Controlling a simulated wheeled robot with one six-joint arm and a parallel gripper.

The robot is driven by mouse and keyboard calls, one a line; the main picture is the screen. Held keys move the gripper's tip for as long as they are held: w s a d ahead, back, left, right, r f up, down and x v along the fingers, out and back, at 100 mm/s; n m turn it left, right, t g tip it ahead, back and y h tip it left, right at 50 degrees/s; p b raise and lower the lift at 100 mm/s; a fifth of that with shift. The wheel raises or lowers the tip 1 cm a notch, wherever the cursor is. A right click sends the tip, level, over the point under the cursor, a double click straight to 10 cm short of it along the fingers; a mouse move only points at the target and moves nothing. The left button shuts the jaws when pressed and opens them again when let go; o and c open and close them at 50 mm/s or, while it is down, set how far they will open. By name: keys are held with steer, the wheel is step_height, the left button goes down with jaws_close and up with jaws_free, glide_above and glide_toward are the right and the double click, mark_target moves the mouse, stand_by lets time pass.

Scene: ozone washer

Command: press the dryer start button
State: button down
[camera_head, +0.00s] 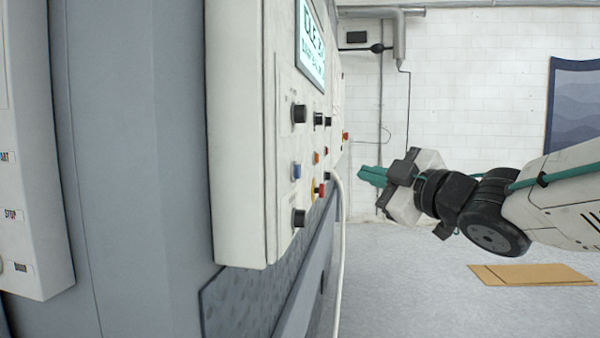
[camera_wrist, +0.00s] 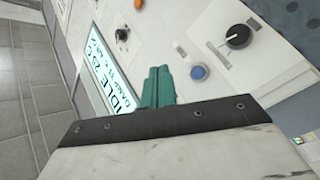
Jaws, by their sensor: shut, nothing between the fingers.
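The dryer's control panel (camera_head: 232,130) stands at the left in the head view, seen nearly edge-on. It bears a lit display (camera_head: 311,45), several black knobs, and a blue button (camera_head: 297,171) with orange and red buttons beyond it. My gripper (camera_head: 362,175) is right of the panel, apart from it, its green fingers together and empty, pointing toward the panel. In the wrist view, the fingers (camera_wrist: 158,72) point at the panel face. Which button is dryer start cannot be read.
A second panel (camera_head: 35,150) with START and STOP labels is at the far left. A white hose (camera_head: 340,240) hangs beside the dryer panel. Flat cardboard (camera_head: 530,274) lies on the floor at right. The floor between is clear.

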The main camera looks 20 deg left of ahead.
steer(key=shift+a, duration=0.1)
steer(key=s+a, duration=0.2)
steer(key=a, duration=0.6)
steer(key=shift+a, duration=0.2)
stand_by(1.9)
steer(key=shift+s+a, duration=0.1)
steer(key=shift+a, duration=0.3)
steer(key=shift+s+a, duration=0.15)
steer(key=shift+a, duration=0.3)
stand_by(0.7)
steer(key=shift+d, duration=0.15)
steer(key=shift+w+d, duration=0.25)
steer(key=shift+d, duration=0.5)
steer(key=shift+w+d, duration=0.2)
steer(key=shift+d, duration=0.6)
steer(key=shift+w+d, duration=0.15)
steer(key=shift+d, duration=0.7)
steer(key=shift+w+d, duration=0.2)
steer(key=shift+d, duration=0.6)
